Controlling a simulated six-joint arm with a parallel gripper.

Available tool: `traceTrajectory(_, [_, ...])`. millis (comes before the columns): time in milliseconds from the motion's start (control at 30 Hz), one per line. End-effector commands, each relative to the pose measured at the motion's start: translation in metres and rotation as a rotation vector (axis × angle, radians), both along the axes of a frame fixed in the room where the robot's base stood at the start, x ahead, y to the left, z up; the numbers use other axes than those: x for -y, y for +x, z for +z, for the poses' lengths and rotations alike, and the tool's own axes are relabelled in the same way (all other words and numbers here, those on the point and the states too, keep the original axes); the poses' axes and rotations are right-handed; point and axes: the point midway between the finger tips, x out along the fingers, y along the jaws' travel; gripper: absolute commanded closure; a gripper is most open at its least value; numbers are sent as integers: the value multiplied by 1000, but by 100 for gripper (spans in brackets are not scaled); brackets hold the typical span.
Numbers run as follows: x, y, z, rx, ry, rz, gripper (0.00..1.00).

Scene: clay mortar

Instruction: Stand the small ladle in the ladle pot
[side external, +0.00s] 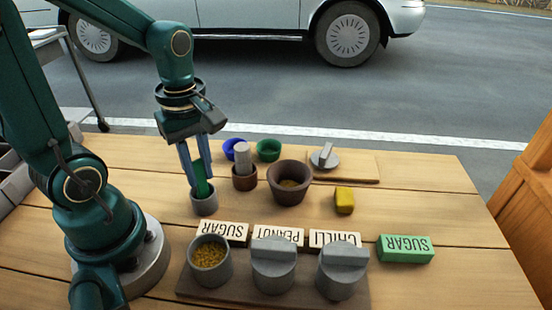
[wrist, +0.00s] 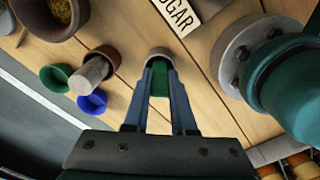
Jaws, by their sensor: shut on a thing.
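My gripper (side external: 199,172) points down over a small grey pot (side external: 204,204) and is shut on a green piece (side external: 203,189), which looks like the small ladle's handle. The lower end of the green piece is inside the pot's mouth and hidden by its wall. The piece looks close to upright. In the wrist view, my gripper (wrist: 160,100) has the green handle (wrist: 159,78) between its blue fingers, with the grey pot rim (wrist: 160,52) just beyond the fingertips. I cannot tell whether the ladle touches the pot's bottom.
A brown cup with a grey pestle (side external: 243,157), blue and green bowls, and a brown mortar (side external: 289,183) stand to the right. A yellow block (side external: 344,200) lies farther right. In front are labels and a dark tray (side external: 205,291) with several grey jars, one open.

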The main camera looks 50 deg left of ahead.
Motion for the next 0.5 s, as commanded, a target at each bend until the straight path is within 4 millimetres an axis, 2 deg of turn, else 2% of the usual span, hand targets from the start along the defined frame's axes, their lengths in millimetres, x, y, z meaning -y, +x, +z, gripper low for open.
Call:
traceTrajectory(267, [0, 0, -1, -1, 0, 0, 100])
traceTrajectory(300, [0, 0, -1, 0, 0, 0, 72])
traceTrajectory(367, [0, 0, -1, 0, 0, 0, 49])
traceTrajectory(400, [0, 0, -1, 0, 0, 0, 41])
traceTrajectory(500, [0, 0, -1, 0, 0, 0, 41])
